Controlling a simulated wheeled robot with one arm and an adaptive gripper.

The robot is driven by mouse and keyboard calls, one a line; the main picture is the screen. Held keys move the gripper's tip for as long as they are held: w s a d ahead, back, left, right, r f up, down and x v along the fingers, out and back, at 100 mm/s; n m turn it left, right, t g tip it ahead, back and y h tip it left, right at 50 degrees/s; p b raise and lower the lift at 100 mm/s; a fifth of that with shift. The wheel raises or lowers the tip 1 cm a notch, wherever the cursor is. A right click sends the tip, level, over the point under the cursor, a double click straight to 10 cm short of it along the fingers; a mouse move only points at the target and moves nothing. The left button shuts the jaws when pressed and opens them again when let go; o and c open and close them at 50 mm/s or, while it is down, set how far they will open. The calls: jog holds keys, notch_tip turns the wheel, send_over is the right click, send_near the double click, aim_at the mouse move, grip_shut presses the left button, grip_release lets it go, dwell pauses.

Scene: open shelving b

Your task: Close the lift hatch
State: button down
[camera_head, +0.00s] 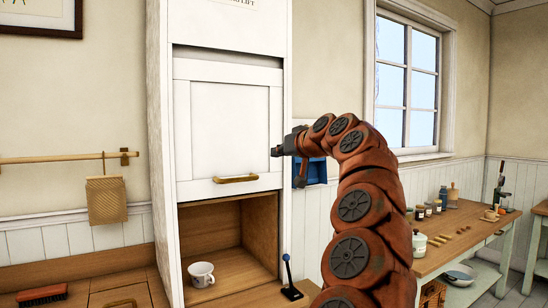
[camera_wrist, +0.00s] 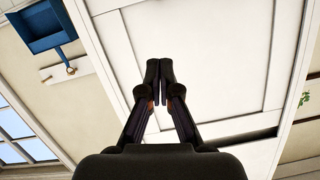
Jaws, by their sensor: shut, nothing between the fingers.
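The lift hatch (camera_head: 230,130) is a white panel that sits raised in the tall white lift frame (camera_head: 228,22). A brass handle (camera_head: 236,179) runs along its lower edge. Below it the wooden compartment (camera_head: 259,228) is open, and a white cup (camera_head: 201,274) stands inside. My gripper (camera_head: 275,152) is at the right edge of the hatch in the head view, above the handle's height. In the wrist view my gripper (camera_wrist: 159,65) has its fingers together, empty, in front of the white panel (camera_wrist: 215,60). I cannot tell whether the tips touch it.
A blue-knobbed lever (camera_head: 288,275) stands at the compartment's lower right. A wooden counter (camera_head: 80,270) with a brush (camera_head: 42,294) is at left. A side table (camera_head: 455,225) holds jars at right.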

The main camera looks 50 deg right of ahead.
jog(key=p, duration=0.3)
send_near(252, 172)
jog(key=w+r, duration=0.1)
jog(key=w+d+r, duration=0.2)
jog(key=w, duration=0.1)
jog(key=shift+r, duration=0.1)
jog(key=shift+a+f, duration=0.15)
jog(key=shift+f, duration=0.75)
jog(key=shift+a+f, duration=0.15)
jog(key=shift+f, duration=0.75)
jog(key=shift+a+f, duration=0.1)
jog(key=shift+f, duration=0.1)
jog(key=shift+f, duration=0.1)
